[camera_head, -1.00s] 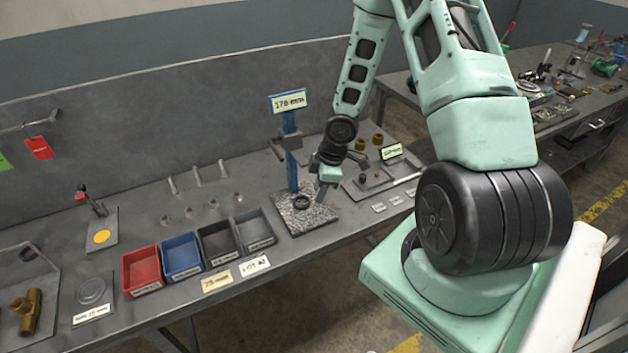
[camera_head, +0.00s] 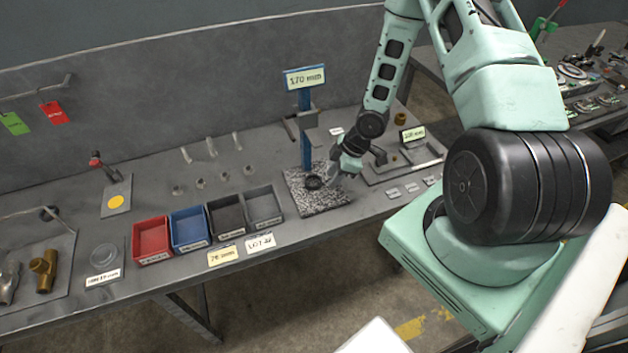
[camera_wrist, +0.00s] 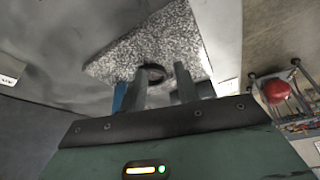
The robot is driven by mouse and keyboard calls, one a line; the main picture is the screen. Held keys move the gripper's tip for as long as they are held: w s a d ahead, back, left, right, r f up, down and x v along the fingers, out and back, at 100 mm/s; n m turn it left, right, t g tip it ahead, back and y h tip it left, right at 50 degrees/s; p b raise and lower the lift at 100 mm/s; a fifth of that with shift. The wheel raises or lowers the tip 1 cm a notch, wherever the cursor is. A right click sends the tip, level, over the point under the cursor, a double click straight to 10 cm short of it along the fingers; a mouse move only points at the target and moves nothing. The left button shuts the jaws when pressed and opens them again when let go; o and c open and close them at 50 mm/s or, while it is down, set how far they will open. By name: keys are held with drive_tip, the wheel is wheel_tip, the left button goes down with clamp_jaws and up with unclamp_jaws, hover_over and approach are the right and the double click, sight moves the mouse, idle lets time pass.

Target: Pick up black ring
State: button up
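The black ring (camera_head: 313,183) lies flat on a speckled grey plate (camera_head: 325,203) at the foot of a blue post stand. My gripper (camera_head: 333,177) is low over the plate, just right of the ring in the head view. In the wrist view, the two fingers of my gripper (camera_wrist: 166,69) are apart, with nothing visible held between them. Whether a finger touches the ring I cannot tell.
The blue post (camera_head: 306,130) with its 170 mm sign rises close behind the ring. Red (camera_head: 151,239), blue (camera_head: 189,228) and grey bins stand to the left. A grey tray (camera_head: 405,165) with a small sign lies right of the plate.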

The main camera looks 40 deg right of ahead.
sight(315, 187)
drive_tip(key=shift+w+a+r+p, duration=0.1)
drive_tip(key=shift+w+a+p, duration=0.25)
drive_tip(key=shift+a, duration=0.3)
drive_tip(key=shift+w+a+p, duration=0.2)
drive_tip(key=shift+w+a, duration=0.25)
drive_tip(key=shift+a, duration=0.15)
drive_tip(key=p+x, duration=0.1)
drive_tip(key=x, duration=0.1)
drive_tip(key=shift+w+a+f, duration=0.2)
drive_tip(key=shift+a+f, duration=0.05)
drive_tip(key=shift+w+a+f, duration=0.1)
drive_tip(key=shift+f, duration=0.25)
clamp_jaws()
